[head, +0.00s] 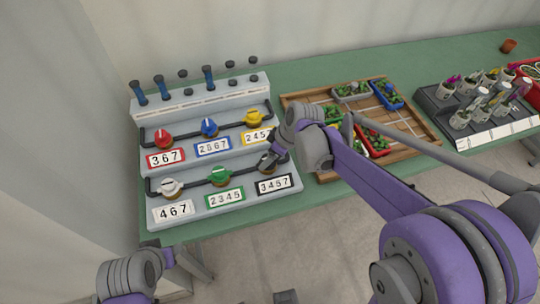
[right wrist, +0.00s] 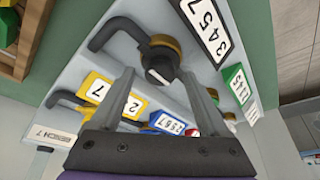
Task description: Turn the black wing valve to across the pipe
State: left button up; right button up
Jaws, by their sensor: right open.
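The black wing valve (head: 266,163) sits at the right end of the lower pipe on the grey valve panel, above the label 3457. In the right wrist view the black valve (right wrist: 158,66) shows a dark cap with a white mark, on a brass-coloured collar. My right gripper (right wrist: 158,76) is open, its fingertips on either side of the valve; I cannot tell whether they touch it. In the head view the right gripper (head: 272,156) partly covers the valve. The wing's angle to the pipe is unclear. My left gripper (head: 167,257) is low at the left, its jaws unclear.
Red (head: 163,138), blue (head: 209,127) and yellow (head: 254,117) valves are on the upper pipe. White (head: 170,187) and green (head: 218,175) valves share the lower pipe. A wooden tray (head: 428,138) of plants stands to the right on the green bench.

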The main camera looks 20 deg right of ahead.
jog(key=shift+f, duration=0.1)
grip_shut()
dwell(0.4)
jog(key=shift+m, duration=0.3)
jog(key=m, duration=0.1)
jog(key=m+t+h, duration=0.1)
jog(key=m, duration=0.1)
jog(key=shift+s+a+m, duration=0.15)
jog(key=shift+a+m, duration=0.05)
jog(key=shift+m, duration=0.1)
jog(key=m+h, duration=0.1)
jog(key=m, duration=0.3)
jog(key=shift+a+t+h+b, duration=0.15)
jog(key=shift+t+h+b, duration=0.15)
jog(key=shift+h+b, duration=0.1)
jog(key=m+h, duration=0.1)
jog(key=m, duration=0.4)
jog(key=shift+a+h, duration=0.15)
jog(key=shift+h, duration=0.25)
jog(key=m, duration=0.2)
jog(key=m+g+h, duration=0.1)
jog(key=m, duration=0.1)
jog(key=shift+a+m+h, duration=0.15)
jog(key=shift+m+h, duration=0.15)
